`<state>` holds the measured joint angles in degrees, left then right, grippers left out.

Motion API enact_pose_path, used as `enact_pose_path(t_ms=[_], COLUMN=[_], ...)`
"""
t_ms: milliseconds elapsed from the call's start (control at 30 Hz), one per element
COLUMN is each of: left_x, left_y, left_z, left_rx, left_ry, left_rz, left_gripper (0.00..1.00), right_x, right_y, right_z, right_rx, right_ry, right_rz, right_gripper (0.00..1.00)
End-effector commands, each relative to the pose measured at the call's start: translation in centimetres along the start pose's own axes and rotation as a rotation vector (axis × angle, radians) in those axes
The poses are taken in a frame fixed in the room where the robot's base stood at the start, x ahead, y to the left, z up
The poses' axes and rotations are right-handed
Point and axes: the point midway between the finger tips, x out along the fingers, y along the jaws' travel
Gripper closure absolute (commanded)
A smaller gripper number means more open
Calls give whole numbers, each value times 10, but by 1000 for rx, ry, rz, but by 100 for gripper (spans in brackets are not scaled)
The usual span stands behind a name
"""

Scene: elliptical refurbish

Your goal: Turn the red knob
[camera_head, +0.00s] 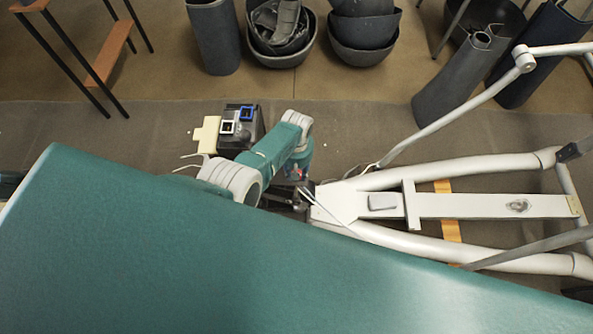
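A teal arm with pale grey joints comes in from the left, past the edge of a large teal surface. It bends over toward the near end of a light grey tubular frame (465,205). Dark parts at its end, which look like my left gripper (302,193), are beside the frame's end, small and partly covered. I cannot tell if the fingers are open or shut. A tiny reddish spot (300,173) shows just under the arm's last link; I cannot tell if it is the red knob. My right gripper is not in view.
A dark box with a blue and a white square (236,120) sits behind the arm, beside a cream block (206,134). Dark bowls (281,32) and upright dark containers (213,35) stand at the back. A wooden-topped stand (110,52) is at upper left.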

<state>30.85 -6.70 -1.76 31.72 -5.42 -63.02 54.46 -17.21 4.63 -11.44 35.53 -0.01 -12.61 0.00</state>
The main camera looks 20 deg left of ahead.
Motion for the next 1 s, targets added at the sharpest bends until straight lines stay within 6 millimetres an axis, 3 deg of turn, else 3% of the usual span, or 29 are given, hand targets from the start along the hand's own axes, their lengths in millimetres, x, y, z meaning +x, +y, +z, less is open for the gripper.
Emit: enact_pose_path(t_ms=[333, 367, 467, 833, 1000], left_x=[-1, -1, -1, -2, -15], left_y=[1, 1, 1, 0, 1], left_z=[-2, -2, -1, 0, 0], left_rx=[-1, -1, -1, 0, 0], left_ry=[3, 3, 3, 1, 2], left_rz=[2, 2, 2, 1, 3], left_gripper=[94, 66, 49, 49, 49], right_x=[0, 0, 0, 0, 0], right_y=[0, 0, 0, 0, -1], right_z=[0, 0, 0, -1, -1], right_rx=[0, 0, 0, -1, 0], right_ry=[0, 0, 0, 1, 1], right_rz=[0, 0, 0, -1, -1], right_gripper=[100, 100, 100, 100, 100])
